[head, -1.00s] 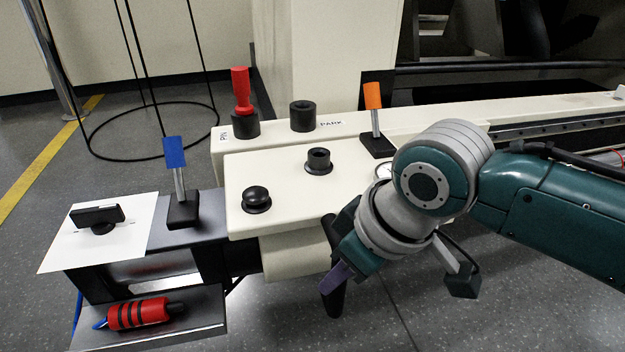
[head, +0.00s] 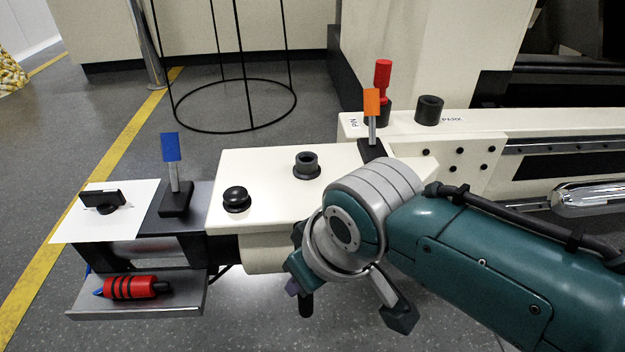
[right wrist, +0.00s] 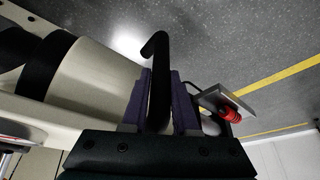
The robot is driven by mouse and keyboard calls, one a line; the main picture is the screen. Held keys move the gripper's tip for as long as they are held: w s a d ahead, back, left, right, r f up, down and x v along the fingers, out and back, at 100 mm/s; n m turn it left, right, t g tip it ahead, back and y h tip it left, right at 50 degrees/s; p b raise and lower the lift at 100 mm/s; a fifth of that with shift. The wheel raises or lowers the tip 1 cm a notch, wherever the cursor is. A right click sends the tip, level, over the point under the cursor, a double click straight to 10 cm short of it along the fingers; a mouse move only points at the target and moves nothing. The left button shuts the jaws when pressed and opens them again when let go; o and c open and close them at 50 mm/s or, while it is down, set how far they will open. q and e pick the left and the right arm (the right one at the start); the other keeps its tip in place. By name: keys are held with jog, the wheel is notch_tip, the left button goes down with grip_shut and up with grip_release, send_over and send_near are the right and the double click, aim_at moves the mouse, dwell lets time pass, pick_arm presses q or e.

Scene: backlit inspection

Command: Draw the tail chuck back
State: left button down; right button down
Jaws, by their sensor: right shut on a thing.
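The tail chuck carriage (head: 265,170) is a cream block beside the long cream rail bed (head: 480,122), with a rounded cream body below. The right wrist view shows the handle's bent end (right wrist: 157,48) rising between purple fingers (right wrist: 162,100). My right arm hides the carriage's near right part. My left gripper is out of view.
A red pin (head: 383,80) stands at the PIN label; the PARK socket (head: 429,110) is empty. At left are a blue-topped lever (head: 171,150), a white sheet (head: 70,225) and a shelf (head: 190,303) with a red-and-black tool (head: 135,288).

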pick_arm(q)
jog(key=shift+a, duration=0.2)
pick_arm(e)
jog(key=shift+a, duration=0.6)
jog(key=c, duration=0.7)
grip_release()
pick_arm(q)
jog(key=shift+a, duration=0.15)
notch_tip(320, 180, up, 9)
jog(key=p, duration=0.9)
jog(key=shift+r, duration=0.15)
pick_arm(e)
jog(key=v, duration=1)
